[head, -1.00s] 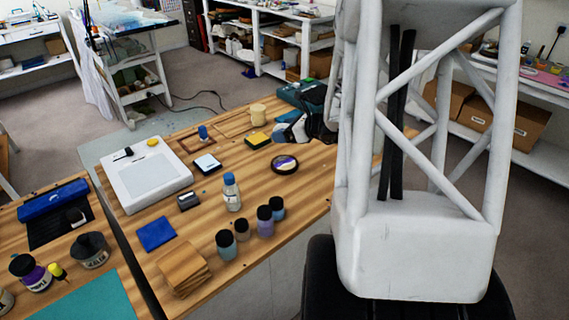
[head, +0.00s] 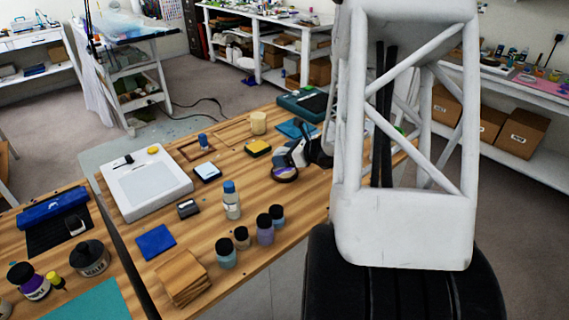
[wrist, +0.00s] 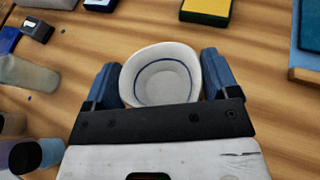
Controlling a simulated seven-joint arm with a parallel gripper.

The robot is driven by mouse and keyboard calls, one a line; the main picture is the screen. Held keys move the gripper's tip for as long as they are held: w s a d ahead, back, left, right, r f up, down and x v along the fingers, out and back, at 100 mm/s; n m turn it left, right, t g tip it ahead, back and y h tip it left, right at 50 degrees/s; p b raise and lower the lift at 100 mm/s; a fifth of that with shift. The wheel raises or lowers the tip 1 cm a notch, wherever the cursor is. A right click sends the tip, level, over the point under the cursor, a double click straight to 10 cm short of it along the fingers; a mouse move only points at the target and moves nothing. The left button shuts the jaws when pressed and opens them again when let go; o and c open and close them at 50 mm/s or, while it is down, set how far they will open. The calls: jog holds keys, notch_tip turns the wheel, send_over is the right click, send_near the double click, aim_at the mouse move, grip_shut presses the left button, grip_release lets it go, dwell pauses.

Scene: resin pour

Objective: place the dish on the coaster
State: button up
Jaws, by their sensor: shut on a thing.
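The dish (wrist: 165,82) is a small white round bowl with a thin blue ring inside. In the wrist view it sits between the blue fingers of my gripper (wrist: 160,85), which is shut on it. I cannot tell the exact gap between dish and disc.
A yellow-topped block (head: 257,147), a white-topped pad (head: 207,172) and a blue-capped bottle (head: 231,201) stand to the left. Several dark-capped jars (head: 265,228) stand in front. A blue flat piece (head: 298,128) lies behind.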

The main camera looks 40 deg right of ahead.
jog(key=shift+f, duration=1.85)
jog(key=shift+f, duration=0.15)
jog(key=o, duration=0.8)
jog(key=shift+v, duration=0.8)
jog(key=shift+r+v, duration=0.2)
jog(key=shift+v, duration=5.1)
jog(key=shift+w+a, duration=0.1)
